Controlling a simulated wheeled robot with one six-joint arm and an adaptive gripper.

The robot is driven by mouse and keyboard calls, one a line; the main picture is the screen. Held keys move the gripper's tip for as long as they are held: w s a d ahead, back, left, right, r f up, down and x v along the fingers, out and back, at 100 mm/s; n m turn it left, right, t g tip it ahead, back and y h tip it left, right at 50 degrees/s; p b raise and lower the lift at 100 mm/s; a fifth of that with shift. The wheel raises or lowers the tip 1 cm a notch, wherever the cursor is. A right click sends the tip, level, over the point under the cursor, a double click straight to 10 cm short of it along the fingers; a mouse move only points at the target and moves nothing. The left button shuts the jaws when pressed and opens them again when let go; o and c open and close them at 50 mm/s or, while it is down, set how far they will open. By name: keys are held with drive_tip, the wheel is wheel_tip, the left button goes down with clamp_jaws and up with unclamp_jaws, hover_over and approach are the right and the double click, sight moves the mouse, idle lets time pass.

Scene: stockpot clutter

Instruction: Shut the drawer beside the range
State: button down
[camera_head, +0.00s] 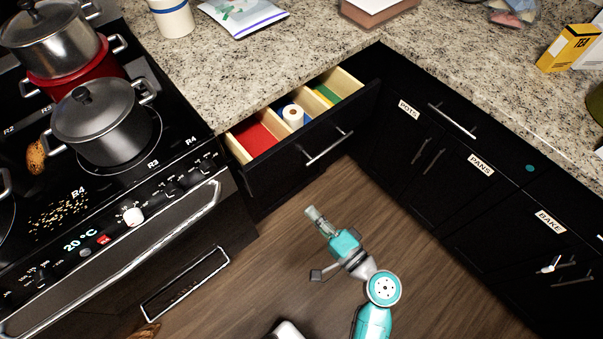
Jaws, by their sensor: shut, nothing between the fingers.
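The drawer (306,154) beside the range stands pulled out under the granite counter. It has a black front, a silver bar handle (330,148) and light wooden dividers. Inside it show a red item (256,139), a white roll (292,115) on something blue, and green and yellow items (326,94). My gripper (311,211) is shut and empty. It is over the wood floor, below the drawer front in the picture and apart from it. The range (150,200) stands left of the drawer.
Pots (103,121) stand on the range top. Black cabinets (445,170) with handles and labels run down the right side. The counter (290,50) holds a white canister (172,17) and a plastic bag (243,16). The wood floor (430,270) around my arm is mostly clear.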

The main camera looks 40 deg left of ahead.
sight(272, 170)
drive_tip(key=a, duration=0.9)
drive_tip(key=w+a, duration=0.1)
drive_tip(key=a, duration=0.3)
drive_tip(key=shift+a, duration=0.4)
